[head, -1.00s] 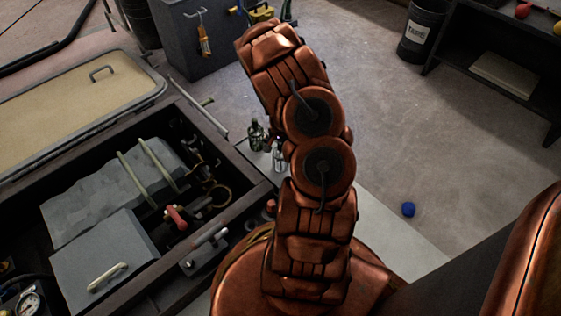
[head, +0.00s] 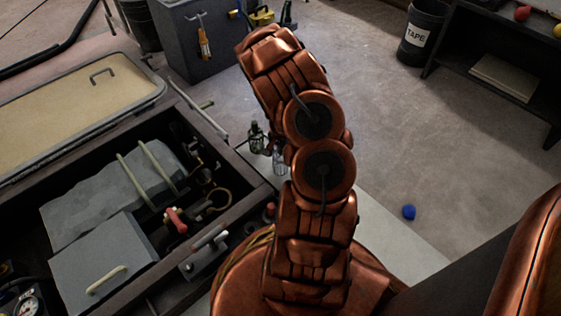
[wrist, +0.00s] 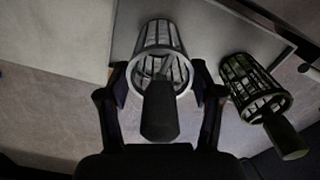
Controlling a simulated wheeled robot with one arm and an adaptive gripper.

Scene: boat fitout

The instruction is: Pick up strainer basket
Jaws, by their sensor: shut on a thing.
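In the wrist view, a pale grey strainer basket (wrist: 160,40) with slatted sides, a bright rim and a dark handle stands between the two fingers of my gripper (wrist: 160,88). The fingers are shut on its rim from both sides. A second, darker strainer basket (wrist: 246,80) stands tilted in the picture just to the right, apart from the gripper. In the head view, the dark basket (head: 257,138) and the pale basket (head: 279,160) show small beside my arm. My gripper is hidden behind the arm there.
An open hatch (head: 244,225) with pipes, a red-handled valve (head: 175,219) and grey boxes lies at left. A grey cabinet (head: 190,50) stands behind.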

